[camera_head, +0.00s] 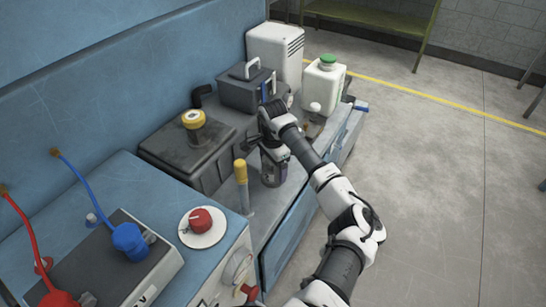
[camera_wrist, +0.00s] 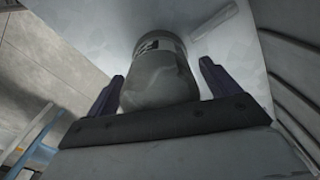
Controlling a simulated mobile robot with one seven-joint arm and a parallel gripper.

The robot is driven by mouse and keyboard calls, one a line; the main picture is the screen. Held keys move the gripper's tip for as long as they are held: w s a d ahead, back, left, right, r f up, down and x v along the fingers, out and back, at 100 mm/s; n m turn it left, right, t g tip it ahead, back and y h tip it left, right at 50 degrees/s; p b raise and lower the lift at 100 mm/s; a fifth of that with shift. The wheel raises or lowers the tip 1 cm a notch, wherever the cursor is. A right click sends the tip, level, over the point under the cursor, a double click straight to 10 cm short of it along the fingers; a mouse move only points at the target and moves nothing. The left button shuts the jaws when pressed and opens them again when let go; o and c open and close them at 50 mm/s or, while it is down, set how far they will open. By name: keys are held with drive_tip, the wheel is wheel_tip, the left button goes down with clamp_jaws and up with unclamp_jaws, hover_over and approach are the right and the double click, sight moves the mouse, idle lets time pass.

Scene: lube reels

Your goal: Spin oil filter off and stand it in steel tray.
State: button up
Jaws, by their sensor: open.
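A dark grey cylinder with a label band (camera_head: 271,172), seemingly the oil filter, is upright near the bench's front side. My gripper (camera_head: 262,146) is at its upper part, and my arm hides some of it. In the wrist view the grey cylinder (camera_wrist: 160,75) lies between my two spread fingers (camera_wrist: 163,85), with a visible gap on the right side. Its label faces away from my palm, near a pale grey surface. The jaws are open. I cannot make out the steel tray for certain; the area behind my wrist is partly hidden.
A dark block with a yellow cap (camera_head: 194,119) stands left of my gripper. A yellow-topped post (camera_head: 241,172) rises close in front. Behind are a dark box with a handle (camera_head: 247,88) and a white jug with a green cap (camera_head: 324,84). The floor at right is clear.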

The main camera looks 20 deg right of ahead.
drive_tip(key=shift+f, duration=0.1)
drive_tip(key=c, duration=1.3)
drive_tip(key=shift+o, duration=0.2)
drive_tip(key=shift+f+n+b, duration=0.25)
drive_tip(key=shift+n+b, duration=1.55)
drive_tip(key=shift+n, duration=0.3)
drive_tip(key=shift+r+n, duration=0.2)
drive_tip(key=shift+n, duration=0.3)
drive_tip(key=shift+f+b, duration=0.1)
drive_tip(key=shift+b, duration=0.2)
drive_tip(key=shift+f+n+b, duration=0.15)
drive_tip(key=shift+n+b, duration=0.85)
drive_tip(key=shift+n, duration=0.2)
drive_tip(key=shift+r+n+b, duration=0.2)
drive_tip(key=shift+n+b, duration=0.3)
drive_tip(key=shift+n, duration=0.9)
